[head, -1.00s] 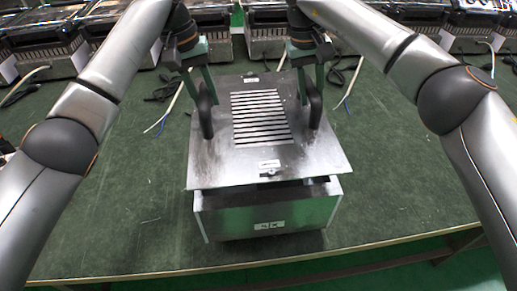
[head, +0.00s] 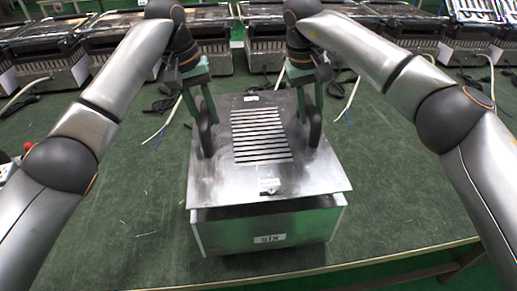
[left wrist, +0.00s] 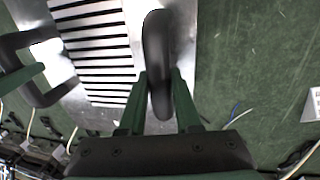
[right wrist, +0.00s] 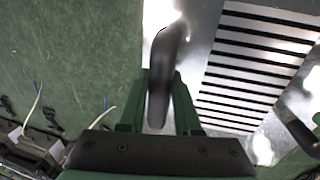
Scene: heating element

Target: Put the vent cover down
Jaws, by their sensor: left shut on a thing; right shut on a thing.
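The vent cover (head: 218,177) is a flat grey metal plate with a slotted grille and two black handles. It lies over a metal box (head: 270,232) on the green table; a dark gap shows under its front edge, and I cannot tell whether it rests on the box. My left gripper (head: 206,118) is shut on the left handle (left wrist: 157,50). My right gripper (head: 308,112) is shut on the right handle (right wrist: 170,50). The rear of the box is hidden under the cover.
Several similar metal units (head: 410,40) stand in a row along the back. Loose cables (head: 345,105) lie behind the cover.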

